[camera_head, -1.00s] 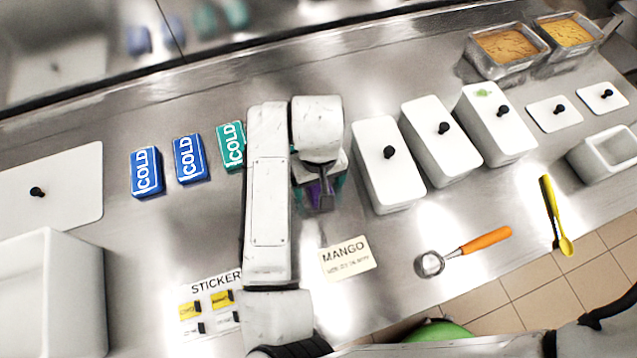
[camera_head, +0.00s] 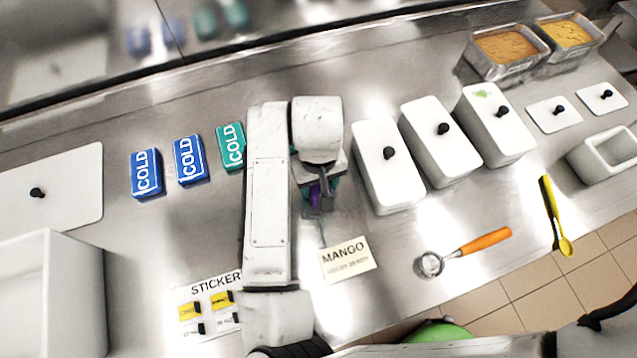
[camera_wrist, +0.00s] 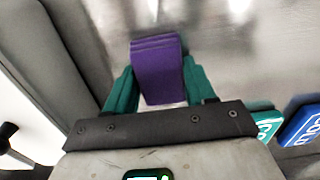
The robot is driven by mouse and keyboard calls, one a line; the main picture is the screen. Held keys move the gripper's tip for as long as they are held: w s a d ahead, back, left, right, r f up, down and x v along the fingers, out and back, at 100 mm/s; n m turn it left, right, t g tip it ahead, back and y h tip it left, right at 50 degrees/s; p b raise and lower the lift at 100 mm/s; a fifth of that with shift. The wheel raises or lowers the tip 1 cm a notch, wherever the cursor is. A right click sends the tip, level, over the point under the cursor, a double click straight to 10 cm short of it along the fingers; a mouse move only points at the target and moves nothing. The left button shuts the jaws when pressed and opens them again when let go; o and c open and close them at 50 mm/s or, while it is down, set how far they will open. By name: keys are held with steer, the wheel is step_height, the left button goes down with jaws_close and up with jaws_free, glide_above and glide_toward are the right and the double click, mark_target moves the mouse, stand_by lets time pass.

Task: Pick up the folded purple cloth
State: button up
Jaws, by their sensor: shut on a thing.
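The folded purple cloth (camera_wrist: 160,70) shows in the wrist view between the two teal fingers of my gripper (camera_wrist: 160,84). The gripper is shut on it, with a finger on each side. In the head view the cloth (camera_head: 316,192) is a small purple patch under my wrist, mostly hidden by the gripper (camera_head: 320,197) and arm. How far the cloth is from the steel counter is hard to tell.
Lidded white tubs (camera_head: 388,165) stand close to the right of my gripper. Blue and teal COLD packs (camera_head: 188,159) lie to the left. A MANGO card (camera_head: 347,260), an orange-handled scoop (camera_head: 462,250) and a yellow spatula (camera_head: 555,215) lie nearer the front edge.

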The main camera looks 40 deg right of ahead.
steer(key=shift+r, duration=0.15)
step_height(320, 180, up, 2)
steer(key=shift+r+b, duration=0.1)
steer(key=shift+b, duration=0.4)
steer(key=s+d+r, duration=0.5)
steer(key=s+r, duration=0.5)
steer(key=s, duration=0.3)
steer(key=shift+r+p, duration=0.2)
steer(key=shift+p, duration=0.2)
steer(key=shift+d, duration=0.1)
steer(key=o, duration=0.5)
steer(key=c, duration=0.3)
steer(key=shift+w+d, duration=0.1)
